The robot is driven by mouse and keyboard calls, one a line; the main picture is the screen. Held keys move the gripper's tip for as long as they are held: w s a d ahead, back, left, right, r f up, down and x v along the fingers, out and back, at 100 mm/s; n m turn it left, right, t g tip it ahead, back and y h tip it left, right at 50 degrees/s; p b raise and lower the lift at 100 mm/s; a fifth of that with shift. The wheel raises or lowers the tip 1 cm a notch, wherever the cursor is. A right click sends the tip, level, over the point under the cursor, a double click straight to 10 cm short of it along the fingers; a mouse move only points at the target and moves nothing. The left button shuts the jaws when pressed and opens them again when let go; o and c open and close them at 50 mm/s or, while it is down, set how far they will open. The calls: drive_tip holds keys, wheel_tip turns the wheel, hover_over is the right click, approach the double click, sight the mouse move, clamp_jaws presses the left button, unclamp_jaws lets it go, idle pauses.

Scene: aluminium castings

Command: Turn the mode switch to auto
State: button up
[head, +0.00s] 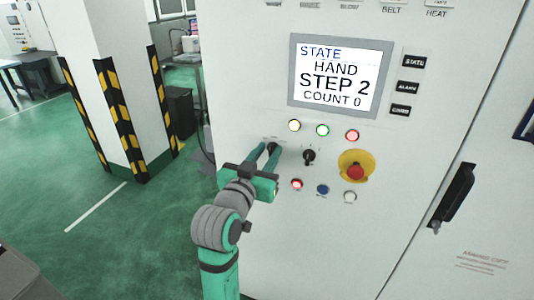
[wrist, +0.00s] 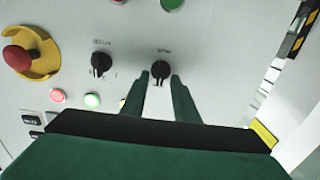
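A white control cabinet (head: 420,170) carries two black rotary switches. The left switch (head: 273,147) also shows in the wrist view (wrist: 161,69), and the right switch (head: 309,156) shows there too (wrist: 101,64). Their labels are too small to read, so I cannot tell which is the mode switch. My gripper (head: 269,150) is open, its fingers on either side of the left switch, with the tips near its knob in the wrist view (wrist: 160,77). I cannot tell whether they touch it. The screen (head: 338,76) reads STATE, HAND, STEP 2, COUNT 0.
A red emergency stop on a yellow plate (head: 356,172) sits right of the switches. Yellow, green and red lamps (head: 323,130) are above; small buttons (head: 322,190) are below. A black door handle (head: 455,195) is at right. A striped pillar (head: 112,100) stands left; green floor is open there.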

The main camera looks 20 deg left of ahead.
clamp_jaws()
drive_tip(key=shift+m, duration=0.4)
drive_tip(key=m, duration=0.3)
drive_tip(key=shift+d+m, duration=0.2)
drive_tip(key=shift+m, duration=0.1)
drive_tip(key=shift+d+f+m, duration=0.1)
drive_tip(key=shift+m, duration=1)
drive_tip(key=shift+d+f+m, duration=0.1)
drive_tip(key=shift+m, duration=1)
unclamp_jaws()
